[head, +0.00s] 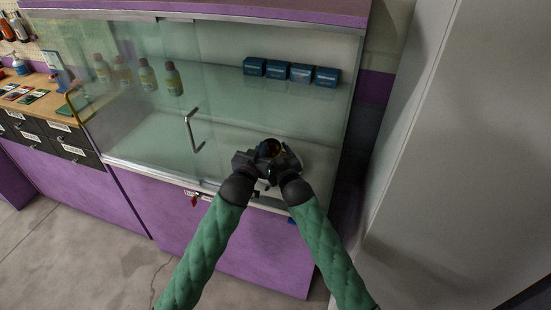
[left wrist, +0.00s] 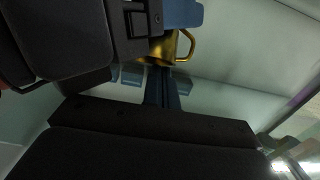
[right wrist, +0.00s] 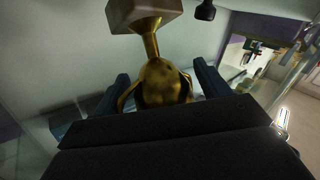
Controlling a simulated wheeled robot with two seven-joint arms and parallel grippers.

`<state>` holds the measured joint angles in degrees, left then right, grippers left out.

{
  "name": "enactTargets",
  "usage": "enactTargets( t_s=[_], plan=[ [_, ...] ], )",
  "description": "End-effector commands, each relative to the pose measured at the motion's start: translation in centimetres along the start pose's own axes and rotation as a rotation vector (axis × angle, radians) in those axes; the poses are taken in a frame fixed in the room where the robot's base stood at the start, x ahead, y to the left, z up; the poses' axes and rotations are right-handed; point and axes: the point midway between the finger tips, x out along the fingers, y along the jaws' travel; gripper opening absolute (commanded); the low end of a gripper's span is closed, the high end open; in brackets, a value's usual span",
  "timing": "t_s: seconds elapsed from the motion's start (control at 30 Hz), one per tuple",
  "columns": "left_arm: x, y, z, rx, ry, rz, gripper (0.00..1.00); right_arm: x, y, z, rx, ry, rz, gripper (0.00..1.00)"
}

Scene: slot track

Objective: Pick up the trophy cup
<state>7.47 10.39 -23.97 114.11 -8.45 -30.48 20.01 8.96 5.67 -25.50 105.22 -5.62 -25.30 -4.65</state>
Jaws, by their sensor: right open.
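The gold trophy cup (head: 271,147) is in the lower part of the glass cabinet, between my two grippers and partly hidden by them. In the right wrist view, the cup (right wrist: 163,82) shows its bowl, stem, handles and pale base. My right gripper (head: 277,158) is open, with its blue fingers on either side of the bowl. My left gripper (head: 258,158) is beside it. In the left wrist view its fingers (left wrist: 163,72) are close together, tips near the cup (left wrist: 170,47). A curved handle there is clear of them. I cannot tell whether they touch the cup.
The cabinet's sliding glass door has a metal handle (head: 192,132) left of my grippers. Several blue boxes (head: 277,71) and bottles (head: 147,77) stand on the upper glass shelf. A workbench (head: 38,92) is at the left. A tall grey panel (head: 445,150) is at the right.

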Motion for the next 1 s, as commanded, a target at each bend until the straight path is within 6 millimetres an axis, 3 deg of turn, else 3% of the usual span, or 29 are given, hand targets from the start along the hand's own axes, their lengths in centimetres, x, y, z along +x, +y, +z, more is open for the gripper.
enactTargets(
  t_s=[0.03,0.2,0.4,0.5,1.0],
  plan=[
    [0.0,0.0,1.7,-0.001,-0.027,-0.002,0.00,0.0,-0.1,0.2,0.000,0.000,0.000,0.75],
    [0.0,0.0,1.7,-0.001,-0.027,-0.002,0.00,0.0,-0.1,0.2,0.000,0.000,0.000,0.75],
    [0.0,0.0,1.7,-0.001,-0.027,-0.002,0.00,0.0,-0.1,0.2,0.000,0.000,0.000,0.36],
    [0.0,0.0,1.7,-0.001,-0.027,-0.002,0.00,0.0,-0.1,0.2,0.000,0.000,-0.001,0.21],
    [0.0,0.0,0.1,-0.001,-0.020,-0.002,0.00,0.0,-0.2,0.4,0.001,-0.004,-0.002,0.21]
  ],
)
